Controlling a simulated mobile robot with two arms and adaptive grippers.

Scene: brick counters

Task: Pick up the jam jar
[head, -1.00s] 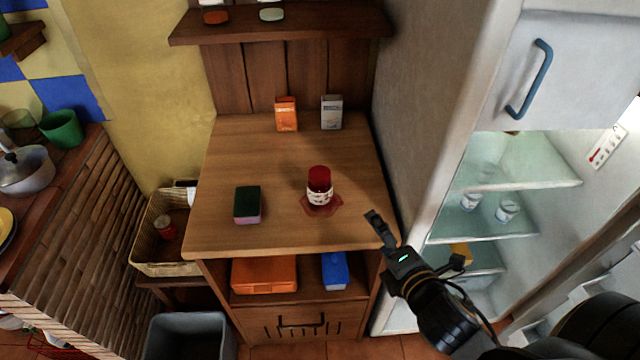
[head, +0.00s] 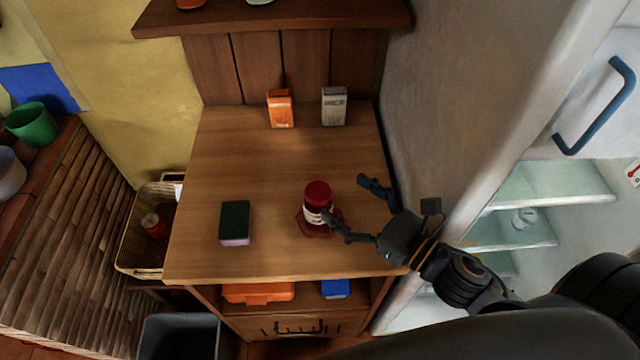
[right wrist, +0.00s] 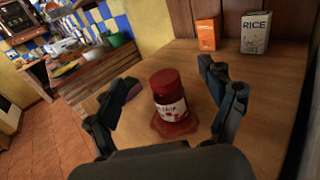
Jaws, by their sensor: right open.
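The jam jar (head: 317,199) has a red lid and a white label and stands upright on the wooden counter, in a dark red spill (head: 303,226). My right gripper (head: 348,208) is open at the right of the jar, with one finger in front of the jar's lower right side in the head view. In the right wrist view the jar (right wrist: 169,98) appears between the two spread fingers (right wrist: 162,98), a little beyond them. I cannot tell whether a finger touches it. My left gripper is not in view.
A green and pink sponge (head: 235,222) lies left of the jar. An orange box (head: 280,108) and a rice box (head: 333,106) stand at the back of the counter (head: 215,150). The open fridge (head: 530,190) is to the right.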

